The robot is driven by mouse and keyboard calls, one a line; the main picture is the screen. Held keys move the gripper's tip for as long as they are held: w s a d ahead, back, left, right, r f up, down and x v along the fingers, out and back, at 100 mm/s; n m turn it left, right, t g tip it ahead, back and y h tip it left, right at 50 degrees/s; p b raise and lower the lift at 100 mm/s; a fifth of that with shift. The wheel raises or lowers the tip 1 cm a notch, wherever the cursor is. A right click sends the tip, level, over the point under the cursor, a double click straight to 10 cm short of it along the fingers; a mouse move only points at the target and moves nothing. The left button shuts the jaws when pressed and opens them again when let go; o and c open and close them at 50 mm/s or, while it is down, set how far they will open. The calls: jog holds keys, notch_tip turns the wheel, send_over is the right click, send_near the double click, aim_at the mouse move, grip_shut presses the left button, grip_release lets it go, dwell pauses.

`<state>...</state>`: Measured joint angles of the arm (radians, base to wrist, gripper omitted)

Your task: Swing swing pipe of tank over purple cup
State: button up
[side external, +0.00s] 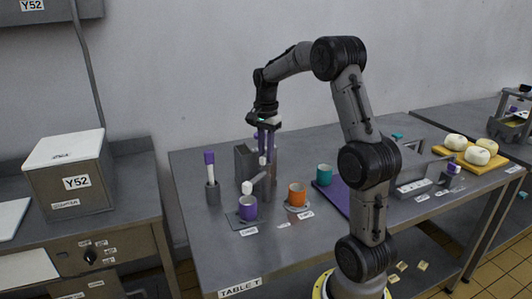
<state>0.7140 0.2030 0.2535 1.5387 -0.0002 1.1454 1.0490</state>
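The tank (241,160) is a grey metal box standing on the left part of the table. Its grey swing pipe (260,179) juts forward, with a white end piece (247,187) that appears just above the purple cup (248,211). I cannot tell whether it is exactly over the cup's opening. An orange cup (296,196) stands to the right of the purple cup. My gripper (264,153) points down beside the tank, with its purple fingers close to a white piece above the pipe. It is too small to tell whether they touch or grip it.
A purple-topped white stick stands in a grey holder (212,190) at the left. A yellow board (477,162) with pale round pieces lies at the right. The table's front left is clear.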

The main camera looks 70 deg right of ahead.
jog(key=o, duration=0.4)
jog(key=shift+c, duration=0.2)
notch_tip(320, 180, up, 14)
jog(key=shift+f, duration=0.1)
dwell(0.5)
